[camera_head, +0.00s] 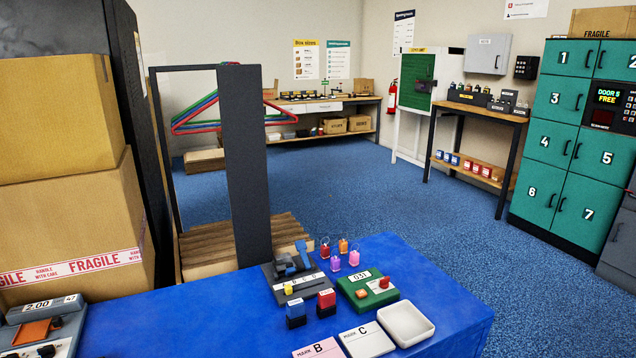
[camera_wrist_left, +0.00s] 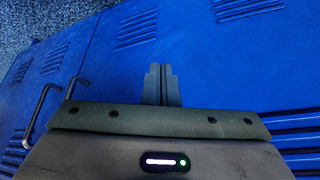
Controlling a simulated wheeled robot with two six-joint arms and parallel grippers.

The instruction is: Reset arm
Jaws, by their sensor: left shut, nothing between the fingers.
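My left gripper (camera_wrist_left: 161,84) shows in the left wrist view, with its two dark fingers together and nothing between them. Behind the fingers are blue panels (camera_wrist_left: 200,60) with rows of slots. The fingers appear clear of any loose object; their distance from the panels is hard to judge. Neither gripper shows in the head view, and my right gripper is in no frame.
A blue-topped table (camera_head: 180,315) carries stamps, tags, a green device (camera_head: 368,290) and a white tray (camera_head: 406,323). Stacked cartons (camera_head: 70,215) stand left. A hanger rack (camera_head: 245,165) stands behind the table. Green lockers (camera_head: 565,140) stand right. The middle floor is clear.

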